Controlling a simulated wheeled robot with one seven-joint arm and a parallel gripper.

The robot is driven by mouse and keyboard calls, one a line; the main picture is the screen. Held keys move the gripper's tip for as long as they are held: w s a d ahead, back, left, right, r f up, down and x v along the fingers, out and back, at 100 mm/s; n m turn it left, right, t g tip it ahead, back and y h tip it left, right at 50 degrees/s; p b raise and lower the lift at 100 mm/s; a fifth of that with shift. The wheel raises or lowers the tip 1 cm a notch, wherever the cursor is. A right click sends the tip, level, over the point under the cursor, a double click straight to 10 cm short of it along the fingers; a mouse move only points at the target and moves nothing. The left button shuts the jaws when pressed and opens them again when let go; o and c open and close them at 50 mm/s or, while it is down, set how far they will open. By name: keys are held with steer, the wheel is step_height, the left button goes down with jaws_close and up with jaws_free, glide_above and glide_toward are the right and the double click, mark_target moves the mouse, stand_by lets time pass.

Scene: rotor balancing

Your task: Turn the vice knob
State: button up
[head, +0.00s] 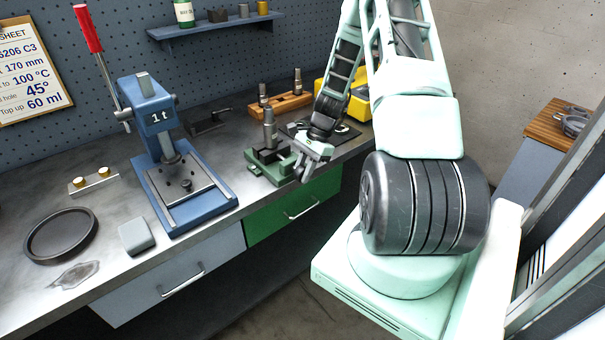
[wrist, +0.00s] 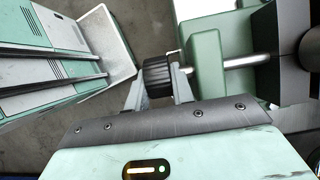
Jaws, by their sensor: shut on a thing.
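The green vice (head: 262,172) sits at the front edge of the bench, with a grey stepped shaft (head: 270,132) standing upright in it. In the wrist view the green vice body (wrist: 209,68) is right of the black ribbed vice knob (wrist: 157,76). My gripper (head: 306,174) is at the vice's right end in the head view. In the wrist view my gripper (wrist: 159,88) has one finger on each side of the knob and is shut on it. The knob is hidden by my gripper in the head view.
A blue press (head: 160,130) with a red-handled lever stands left of the vice. A wooden block (head: 285,104) with metal parts and a yellow bin (head: 358,108) are behind. A dark ring (head: 60,237) and grey block (head: 134,236) lie at the left. Drawers (head: 292,212) are below.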

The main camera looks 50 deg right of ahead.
steer(key=y, duration=0.2)
steer(key=t+y+b, duration=0.1)
steer(key=y, duration=0.2)
steer(key=shift+d+f, duration=0.15)
steer(key=shift+f, duration=0.05)
stand_by(0.4)
steer(key=o, duration=0.7)
steer(key=b+v, duration=0.4)
steer(key=v, duration=1.3)
steer(key=shift+s+d+f, duration=0.2)
steer(key=shift+d, duration=0.2)
